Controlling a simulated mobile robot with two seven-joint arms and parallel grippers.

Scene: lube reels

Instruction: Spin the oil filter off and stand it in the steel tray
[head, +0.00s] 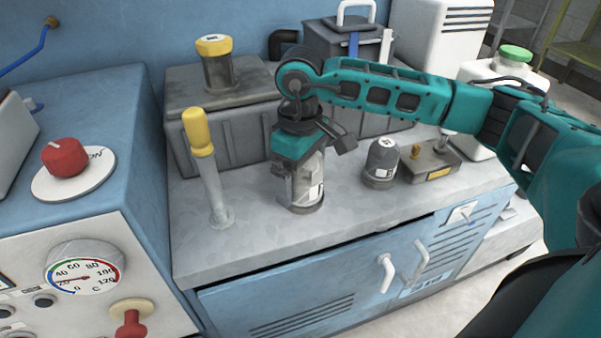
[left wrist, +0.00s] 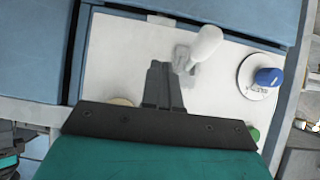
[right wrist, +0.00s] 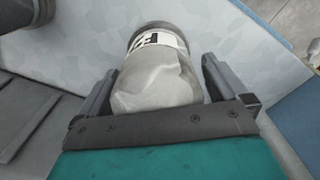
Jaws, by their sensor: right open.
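A pale grey cylinder with a white label and a dark base (head: 303,188), which looks like the oil filter, stands upright on the grey bench top. My right gripper (head: 298,160) points down over it and is open. In the right wrist view the cylinder (right wrist: 155,75) lies between the two spread fingers (right wrist: 158,88), with small gaps at the sides; its upper part is hidden by the gripper in the head view. I cannot make out a clear steel tray. My left gripper (left wrist: 162,85) shows only in the left wrist view, fingers together and empty, before a white panel.
A dark grey capped canister (head: 380,163) and a low metal box with a yellow label (head: 430,160) stand to the right. A yellow-handled lever (head: 205,165) rises at the left. A grey box (head: 240,125) stands behind. The front of the bench top is clear.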

